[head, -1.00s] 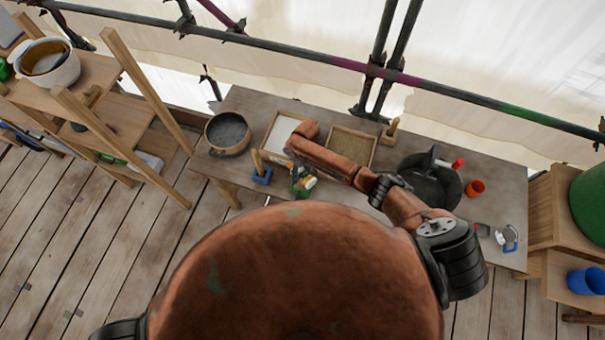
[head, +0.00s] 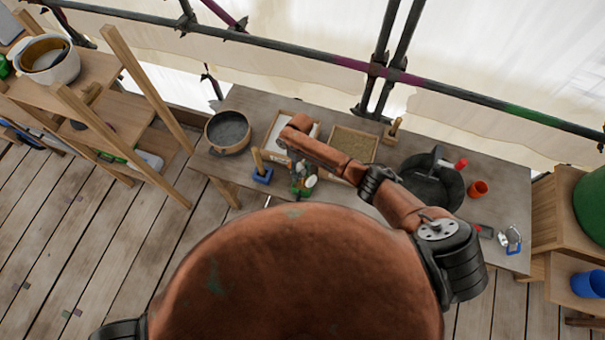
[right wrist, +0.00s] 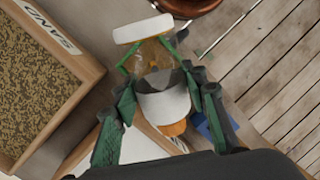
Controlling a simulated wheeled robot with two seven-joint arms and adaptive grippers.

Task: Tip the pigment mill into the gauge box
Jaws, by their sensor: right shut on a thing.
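My right gripper (head: 303,186) is shut on the pigment mill, above the front edge of the workbench. In the right wrist view, the green fingers of the gripper (right wrist: 163,95) close on both sides of the mill (right wrist: 163,104). The mill has a white end, a clear amber body, a white band and an orange part. A shallow wooden box with a white inside (head: 275,133) lies behind the gripper, partly hidden by my arm. I cannot tell for sure whether it is the gauge box. My left gripper is out of view.
A wooden box of sand (head: 352,143) stands right of the white box. A round pan (head: 228,132), a blue-based wooden-handled tool (head: 262,176), a dark basin (head: 432,182) and a red cup (head: 478,188) share the bench (head: 510,200). Scaffold poles run behind.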

